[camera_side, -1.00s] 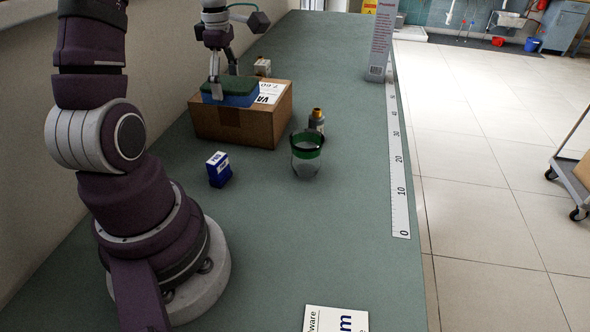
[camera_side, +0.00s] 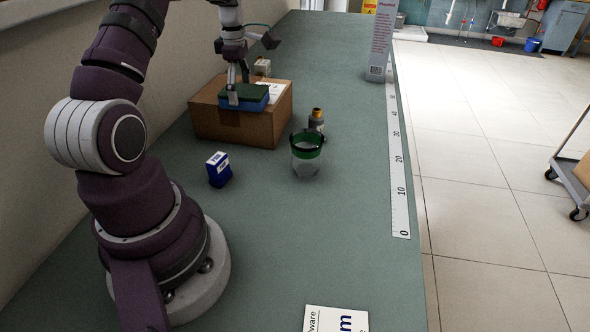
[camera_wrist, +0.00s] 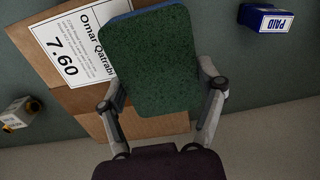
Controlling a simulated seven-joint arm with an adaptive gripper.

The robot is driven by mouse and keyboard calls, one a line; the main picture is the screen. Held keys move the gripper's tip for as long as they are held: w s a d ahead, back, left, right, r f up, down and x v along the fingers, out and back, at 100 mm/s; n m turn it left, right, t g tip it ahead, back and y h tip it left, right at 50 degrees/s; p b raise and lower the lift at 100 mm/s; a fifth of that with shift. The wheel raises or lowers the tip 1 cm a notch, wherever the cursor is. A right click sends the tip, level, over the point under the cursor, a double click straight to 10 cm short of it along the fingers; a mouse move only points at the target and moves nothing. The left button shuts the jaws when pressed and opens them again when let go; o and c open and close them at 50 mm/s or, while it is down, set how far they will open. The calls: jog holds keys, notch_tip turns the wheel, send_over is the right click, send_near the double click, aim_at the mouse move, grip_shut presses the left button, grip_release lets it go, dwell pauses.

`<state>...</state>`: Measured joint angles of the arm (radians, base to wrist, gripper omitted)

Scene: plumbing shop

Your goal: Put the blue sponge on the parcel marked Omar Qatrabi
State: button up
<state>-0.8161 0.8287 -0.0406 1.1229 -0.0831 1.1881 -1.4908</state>
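The blue sponge (camera_side: 256,104) has a dark green top layer, and my gripper (camera_side: 239,88) is shut on it. In the wrist view the green face of the sponge (camera_wrist: 152,60) sits between my two fingers. The sponge is over the top of the brown cardboard parcel (camera_side: 248,134), close to its surface; I cannot tell whether it touches. In the wrist view the parcel (camera_wrist: 72,103) bears a white label (camera_wrist: 75,48) reading Omar Qatrabi and 7.60. The sponge hides part of the parcel's top and the label's edge.
A ruler strip (camera_side: 398,160) lies along the bench's right edge.

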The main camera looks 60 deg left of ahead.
aim_at(242, 90)
jog(key=o, duration=0.4)
jog(key=shift+o, duration=0.2)
jog(key=shift+r, duration=0.1)
jog(key=r, duration=0.8)
jog(key=shift+w+d, duration=0.1)
jog(key=shift+d, duration=0.15)
jog(key=w+d+r+m+t+y, duration=0.15)
jog(key=d+r+m, duration=0.35)
jog(key=d+m, duration=0.5)
jog(key=s+d+f+m+t, duration=0.1)
jog(key=s+d+m+t, duration=0.1)
jog(key=s+d+m, duration=0.2)
jog(key=s+d+f+m+t+h, duration=0.1)
jog(key=s+d+m, duration=0.3)
jog(key=d+m, duration=0.6)
jog(key=f+m+t, duration=0.1)
jog(key=m, duration=0.2)
jog(key=shift+s, duration=0.4)
jog(key=shift+h, duration=0.25)
